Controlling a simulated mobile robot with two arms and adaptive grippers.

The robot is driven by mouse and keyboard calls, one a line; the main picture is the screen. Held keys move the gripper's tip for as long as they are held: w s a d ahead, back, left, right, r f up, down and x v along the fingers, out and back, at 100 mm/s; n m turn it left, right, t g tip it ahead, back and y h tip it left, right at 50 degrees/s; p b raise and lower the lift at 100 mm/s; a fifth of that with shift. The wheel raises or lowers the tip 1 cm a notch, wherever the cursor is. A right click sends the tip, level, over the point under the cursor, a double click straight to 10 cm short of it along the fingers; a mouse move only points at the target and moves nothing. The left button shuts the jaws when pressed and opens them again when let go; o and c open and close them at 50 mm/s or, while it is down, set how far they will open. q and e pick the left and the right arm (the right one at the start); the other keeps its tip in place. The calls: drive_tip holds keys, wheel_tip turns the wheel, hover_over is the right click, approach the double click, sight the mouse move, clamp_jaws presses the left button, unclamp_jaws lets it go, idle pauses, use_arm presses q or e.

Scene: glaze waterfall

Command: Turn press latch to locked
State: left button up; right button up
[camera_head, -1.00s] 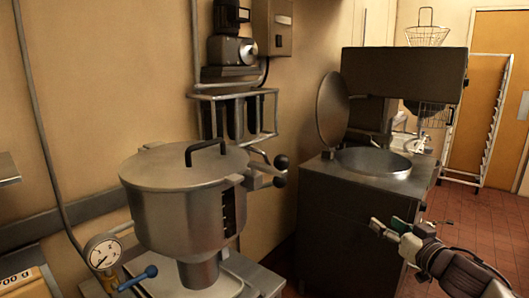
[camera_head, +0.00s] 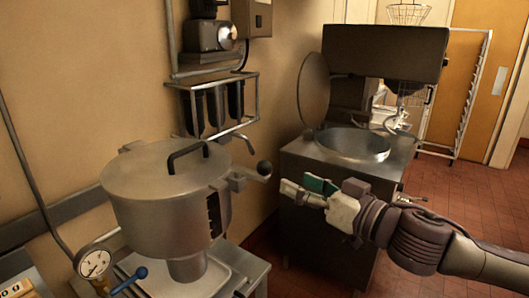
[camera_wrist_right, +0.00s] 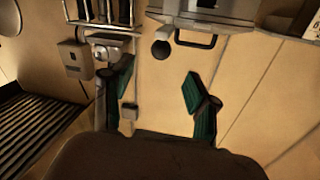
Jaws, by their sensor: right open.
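The press is a steel lidded pot (camera_head: 165,190) with a black lid handle (camera_head: 188,155), at left centre in the head view. A lever ending in a dark round knob (camera_head: 264,168) sticks out from its right side; I take this for the press latch. A dark round knob (camera_wrist_right: 160,48) and the handled lid also show at the top of the right wrist view. My right gripper (camera_head: 303,189) is open and empty, with green finger pads, right of the knob and apart from it. Its fingers (camera_wrist_right: 165,100) also show in the wrist view. My left gripper is out of view.
A pressure gauge (camera_head: 94,263) and a blue-handled valve (camera_head: 140,273) sit at the press's front left. A dark machine with a round steel bowl (camera_head: 351,146) stands behind my right gripper. A wall rack (camera_head: 213,85) hangs above the press. The tiled floor at right is clear.

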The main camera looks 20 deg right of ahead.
sight(270, 169)
drive_tip(key=p+x, duration=0.4)
drive_tip(key=x, duration=0.5)
drive_tip(key=shift+r, duration=0.1)
drive_tip(key=shift+w+a, duration=0.3)
drive_tip(key=shift+w, duration=0.1)
clamp_jaws()
